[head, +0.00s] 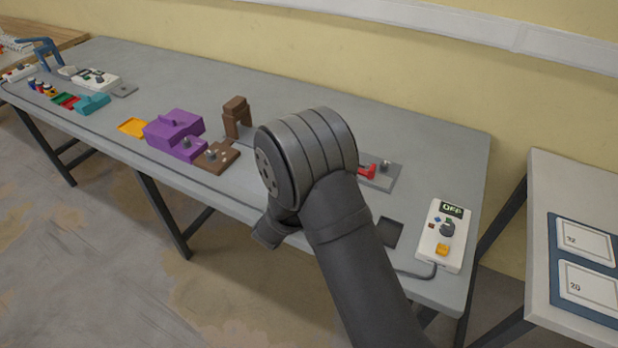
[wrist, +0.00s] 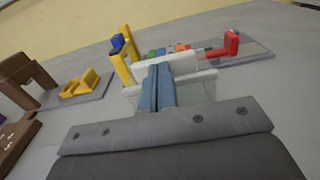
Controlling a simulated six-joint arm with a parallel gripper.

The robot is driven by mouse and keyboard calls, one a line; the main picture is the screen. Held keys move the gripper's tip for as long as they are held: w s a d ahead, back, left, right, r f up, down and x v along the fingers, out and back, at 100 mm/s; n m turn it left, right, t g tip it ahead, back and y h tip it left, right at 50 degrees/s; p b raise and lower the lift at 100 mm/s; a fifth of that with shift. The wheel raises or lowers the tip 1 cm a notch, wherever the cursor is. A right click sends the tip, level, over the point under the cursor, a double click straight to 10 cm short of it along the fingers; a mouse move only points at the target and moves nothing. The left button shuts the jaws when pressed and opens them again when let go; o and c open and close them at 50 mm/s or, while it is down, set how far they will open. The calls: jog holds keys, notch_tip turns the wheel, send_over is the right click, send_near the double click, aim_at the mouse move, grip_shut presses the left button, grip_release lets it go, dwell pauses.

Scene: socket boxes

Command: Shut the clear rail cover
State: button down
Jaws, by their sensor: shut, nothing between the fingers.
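The clear rail cover (wrist: 201,86) is in the middle of the wrist view, a see-through panel with white edges and a white bar (wrist: 185,61) along its far side. It is seen at a slant, and I cannot tell how far it stands open. My gripper (wrist: 160,72) has its blue-grey fingers together with nothing between them. The fingers overlap the middle of the cover in the picture; contact is unclear. Behind the cover are yellow posts (wrist: 122,70), small coloured blocks and a red handle (wrist: 231,44) on a grey base (wrist: 257,50). In the head view my arm hides the cover.
A brown arch (head: 237,116), a purple box (head: 173,128) and a yellow tray (head: 132,127) stand left of my arm. A white control box (head: 443,235) with an OFF display is at the right end of the grey table (head: 330,103).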

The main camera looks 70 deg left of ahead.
jog(key=shift+w, duration=0.1)
jog(key=x, duration=0.8)
jog(key=shift+a+f, duration=0.1)
jog(key=shift+w+a+r, duration=0.2)
jog(key=shift+w+a, duration=0.1)
jog(key=shift+w, duration=0.05)
jog(key=v, duration=1.4)
jog(key=shift+s+d, duration=0.2)
jog(key=x, duration=1.3)
jog(key=shift+w+a+f, duration=0.15)
jog(key=shift+f, duration=0.05)
jog(key=shift+w+a, duration=0.25)
jog(key=shift+a, duration=0.05)
